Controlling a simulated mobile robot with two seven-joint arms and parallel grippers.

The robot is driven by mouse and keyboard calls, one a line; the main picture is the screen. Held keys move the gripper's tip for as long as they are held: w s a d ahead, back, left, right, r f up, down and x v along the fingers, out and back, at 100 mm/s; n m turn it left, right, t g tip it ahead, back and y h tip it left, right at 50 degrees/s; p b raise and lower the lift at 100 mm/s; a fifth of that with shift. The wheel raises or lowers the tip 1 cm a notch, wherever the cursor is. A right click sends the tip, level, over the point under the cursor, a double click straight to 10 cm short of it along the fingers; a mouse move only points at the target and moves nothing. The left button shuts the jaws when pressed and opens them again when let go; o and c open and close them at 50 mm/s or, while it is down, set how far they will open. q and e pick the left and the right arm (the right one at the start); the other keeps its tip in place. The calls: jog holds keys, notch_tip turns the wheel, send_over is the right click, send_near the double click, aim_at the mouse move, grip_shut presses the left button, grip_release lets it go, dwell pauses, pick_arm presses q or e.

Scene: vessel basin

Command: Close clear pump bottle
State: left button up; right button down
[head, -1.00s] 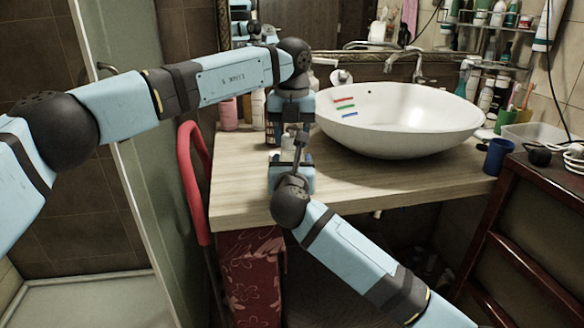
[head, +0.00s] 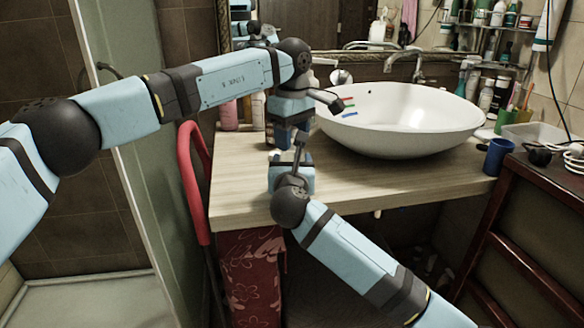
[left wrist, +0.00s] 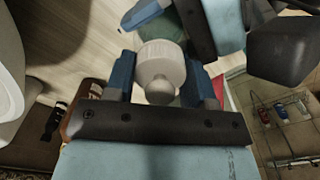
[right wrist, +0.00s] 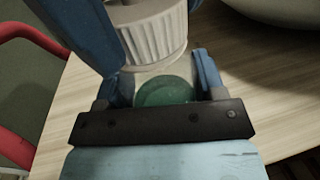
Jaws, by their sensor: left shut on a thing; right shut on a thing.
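My left gripper (left wrist: 160,72) is shut on the white ribbed pump cap (left wrist: 161,66), with one blue finger on each side. The cap also shows in the right wrist view (right wrist: 155,35), directly above the greenish clear bottle (right wrist: 165,90). My right gripper (right wrist: 158,80) is shut around the bottle's body. A pale rim shows between cap and bottle; I cannot tell whether they touch. In the head view my left gripper (head: 287,132) is above my right gripper (head: 291,172) near the counter's left part, and the bottle is mostly hidden by them.
The wooden counter (head: 400,180) is clear in front of the white basin (head: 400,125). A blue cup (head: 497,157) stands at the right. Several bottles stand behind my left arm, including a pink one (head: 228,115). A red handle (head: 190,170) rises at the counter's left edge.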

pick_arm(q)
jog(key=shift+m, duration=0.9)
jog(key=o, duration=1.1)
jog(key=shift+r, duration=0.1)
notch_tip(320, 180, up, 12)
pick_arm(e)
jog(key=shift+c, duration=0.7)
grip_release()
